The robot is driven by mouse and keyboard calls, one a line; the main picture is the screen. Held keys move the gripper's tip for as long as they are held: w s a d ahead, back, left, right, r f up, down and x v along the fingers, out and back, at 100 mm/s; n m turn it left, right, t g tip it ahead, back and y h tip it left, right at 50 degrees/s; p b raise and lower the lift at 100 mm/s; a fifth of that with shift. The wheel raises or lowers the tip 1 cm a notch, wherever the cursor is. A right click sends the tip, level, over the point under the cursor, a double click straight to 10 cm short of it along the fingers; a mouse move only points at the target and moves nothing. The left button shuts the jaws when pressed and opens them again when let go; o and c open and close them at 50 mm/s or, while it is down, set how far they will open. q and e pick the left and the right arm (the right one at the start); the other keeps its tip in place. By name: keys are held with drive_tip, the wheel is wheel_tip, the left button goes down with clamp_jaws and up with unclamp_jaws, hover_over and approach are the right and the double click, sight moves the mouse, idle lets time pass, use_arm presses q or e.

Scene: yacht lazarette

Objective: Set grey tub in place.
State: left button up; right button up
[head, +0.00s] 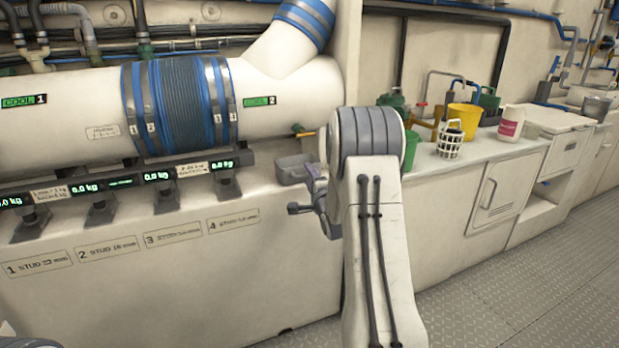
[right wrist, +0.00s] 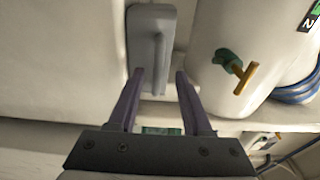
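The grey tub (head: 291,171) sits on the white ledge below the right end of the large pipe, just left of my right arm in the head view. It also shows in the right wrist view (right wrist: 143,22), ahead of the fingertips. My right gripper (head: 318,187) is beside the tub, partly hidden by my own arm. In the right wrist view its purple fingers (right wrist: 160,74) are apart, with a gap between them. The left fingertip overlaps the tub's near end; I cannot tell whether they touch. My left gripper is not in view.
A large white pipe (head: 70,115) with a blue ribbed sleeve (head: 182,103) runs above the ledge. A yellow-handled valve (right wrist: 240,75) is right of the fingers. A counter at right holds a yellow bucket (head: 465,118), white basket (head: 449,142) and white bottle (head: 511,124). The grated floor (head: 530,285) is clear.

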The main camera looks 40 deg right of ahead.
drive_tip(key=p+v, duration=0.1)
drive_tip(key=v, duration=0.9)
drive_tip(key=shift+s, duration=0.25)
drive_tip(key=shift+a, duration=0.1)
idle(0.3)
